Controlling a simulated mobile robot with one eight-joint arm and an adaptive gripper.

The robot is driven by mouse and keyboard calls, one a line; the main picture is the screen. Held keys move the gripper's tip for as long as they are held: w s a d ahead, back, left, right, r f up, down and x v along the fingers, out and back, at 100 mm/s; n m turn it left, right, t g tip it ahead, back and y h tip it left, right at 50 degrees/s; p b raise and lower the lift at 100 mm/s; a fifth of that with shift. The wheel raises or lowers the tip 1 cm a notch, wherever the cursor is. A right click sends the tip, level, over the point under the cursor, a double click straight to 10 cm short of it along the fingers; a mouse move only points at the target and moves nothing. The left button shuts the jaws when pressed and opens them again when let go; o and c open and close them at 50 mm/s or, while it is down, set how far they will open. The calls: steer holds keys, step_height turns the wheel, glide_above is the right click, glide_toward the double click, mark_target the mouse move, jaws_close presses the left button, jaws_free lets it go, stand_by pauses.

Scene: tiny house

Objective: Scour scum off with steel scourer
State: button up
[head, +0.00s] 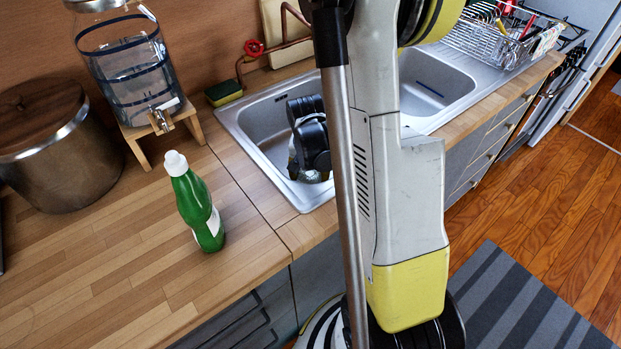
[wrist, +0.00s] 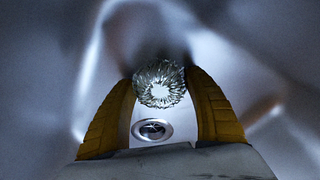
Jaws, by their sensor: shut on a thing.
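The steel scourer (wrist: 160,96), a shiny bundle of metal curls, is between the two yellow fingers of my gripper (wrist: 160,78) in the wrist view. My gripper is shut on it. In the head view my gripper (head: 312,150) is down inside the left sink basin (head: 262,124); the scourer is hard to make out there. The round drain (wrist: 151,129) shows below the scourer in the wrist view. A blurred brownish patch (wrist: 262,110) lies to the right on the basin surface; I cannot tell whether it is scum or a reflection. My arm hides part of the sink.
A green bottle (head: 197,205) stands on the wooden counter left of the sink. A glass dispenser (head: 132,65) and a metal pot (head: 48,145) stand behind it. A sponge (head: 223,92) and red-handled tap (head: 254,47) are at the sink's back edge. A dish rack (head: 490,38) stands right.

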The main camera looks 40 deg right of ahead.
mark_target(225, 170)
steer(key=shift+w+d+r+p, duration=0.2)
steer(key=shift+w+d+r, duration=0.15)
steer(key=shift+w, duration=0.25)
steer(key=shift+w+d+r+p, duration=0.2)
steer(key=shift+w+d+r, duration=0.05)
steer(key=shift+w+d, duration=0.3)
steer(key=shift+w+d+r+p, duration=0.2)
steer(key=shift+w+d+r, duration=0.15)
steer(key=shift+w, duration=0.25)
step_height(225, 170, up, 18)
steer(key=p, duration=1.2)
steer(key=shift+p, duration=0.3)
steer(key=shift+f, duration=0.15)
